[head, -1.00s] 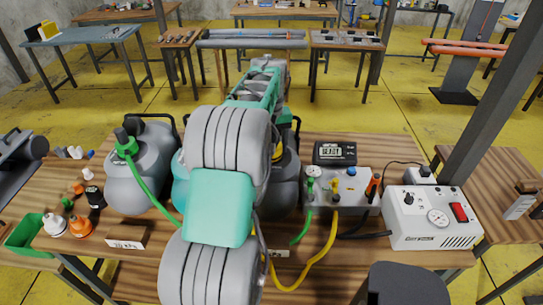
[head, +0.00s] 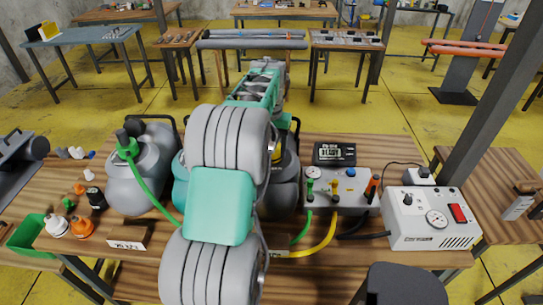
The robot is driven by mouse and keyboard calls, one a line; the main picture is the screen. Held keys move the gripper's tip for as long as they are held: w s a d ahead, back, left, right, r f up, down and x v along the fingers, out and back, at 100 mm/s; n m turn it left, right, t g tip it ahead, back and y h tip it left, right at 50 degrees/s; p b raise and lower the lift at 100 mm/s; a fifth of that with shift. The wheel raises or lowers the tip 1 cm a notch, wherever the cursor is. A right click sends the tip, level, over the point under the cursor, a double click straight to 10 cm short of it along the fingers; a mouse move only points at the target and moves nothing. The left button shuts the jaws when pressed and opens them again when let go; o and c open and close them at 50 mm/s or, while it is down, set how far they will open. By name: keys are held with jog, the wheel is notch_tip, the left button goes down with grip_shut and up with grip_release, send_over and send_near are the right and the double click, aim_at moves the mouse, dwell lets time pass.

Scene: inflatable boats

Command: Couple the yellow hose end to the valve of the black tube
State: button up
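The dark grey-black tube (head: 287,184) stands upright on the bench, right of the teal tube (head: 181,178) and partly behind my arm. A small yellow part (head: 277,153) shows near its top, at the edge of my arm; whether it is the hose end or part of the valve I cannot tell. The yellow hose (head: 323,240) leaves the grey control box and curves down left until it passes behind my arm. Its end and the black tube's valve are not clearly visible. My gripper is hidden behind my arm's links.
A grey tube (head: 130,180) with a green hose (head: 152,197) stands at left. The control box (head: 325,200), a black display (head: 335,153) and a white pump unit (head: 432,218) stand at right. Small fittings and a green bin (head: 28,232) lie on the left bench.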

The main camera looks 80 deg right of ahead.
jog(key=m, duration=0.2)
jog(key=shift+f+m, duration=0.1)
jog(key=shift+m, duration=0.2)
jog(key=m+p, duration=0.1)
jog(key=m, duration=0.3)
jog(key=shift+w, duration=0.1)
jog(key=o, duration=1.5)
jog(key=shift+d, duration=0.1)
